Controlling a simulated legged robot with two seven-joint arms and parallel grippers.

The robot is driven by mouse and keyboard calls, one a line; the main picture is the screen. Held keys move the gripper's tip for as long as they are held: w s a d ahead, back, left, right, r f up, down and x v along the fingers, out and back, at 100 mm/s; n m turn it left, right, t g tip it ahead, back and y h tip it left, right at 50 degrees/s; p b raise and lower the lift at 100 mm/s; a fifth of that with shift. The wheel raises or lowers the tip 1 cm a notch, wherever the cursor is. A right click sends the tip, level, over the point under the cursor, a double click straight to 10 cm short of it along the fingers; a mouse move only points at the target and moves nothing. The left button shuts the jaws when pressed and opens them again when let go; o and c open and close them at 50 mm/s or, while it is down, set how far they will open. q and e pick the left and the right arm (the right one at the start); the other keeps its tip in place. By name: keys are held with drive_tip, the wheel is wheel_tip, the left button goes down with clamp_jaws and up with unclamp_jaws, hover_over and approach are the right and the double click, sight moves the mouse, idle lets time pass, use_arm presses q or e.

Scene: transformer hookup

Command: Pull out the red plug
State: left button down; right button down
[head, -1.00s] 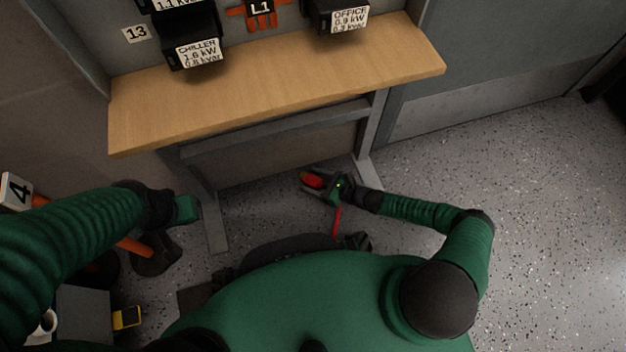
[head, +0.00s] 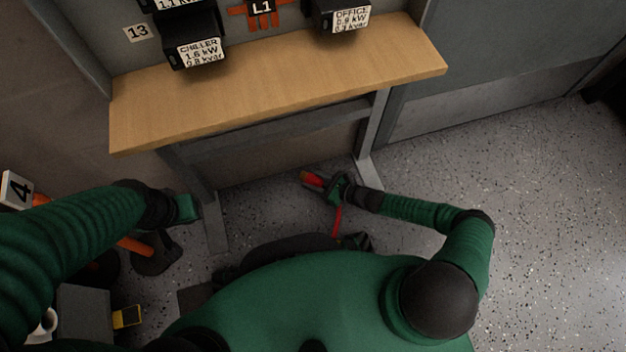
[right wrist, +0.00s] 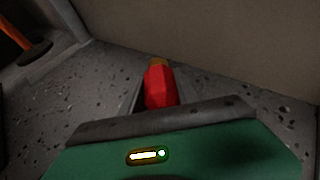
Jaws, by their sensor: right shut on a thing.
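The red plug (head: 312,179) is in my right gripper (head: 316,181), low over the floor in front of the bench. The gripper is shut on it. A red cable (head: 337,218) hangs down below the right gripper. In the right wrist view the red plug (right wrist: 159,86) sticks out beyond the gripper body, with a brass-coloured tip at its far end. No socket shows around the tip. My left gripper (head: 190,208) is at the left, seen from above, away from the plug. Its fingers are not clear.
A wooden bench (head: 280,85) on grey legs stands ahead. On the panel above are black boxes, a CHILLER box (head: 195,50) and an OFFICE box (head: 342,18), and an orange L1 piece (head: 260,12). A sign 4 (head: 16,189) stands at left. Speckled floor is clear at right.

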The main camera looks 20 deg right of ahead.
drive_tip(key=shift+d, duration=0.15)
drive_tip(key=shift+d+b, duration=0.3)
drive_tip(key=shift+d, duration=1.35)
drive_tip(key=shift+d, duration=0.1)
drive_tip(key=shift+w+d+f+b, duration=0.15)
drive_tip(key=shift+d+b, duration=0.45)
drive_tip(key=shift+d, duration=1.85)
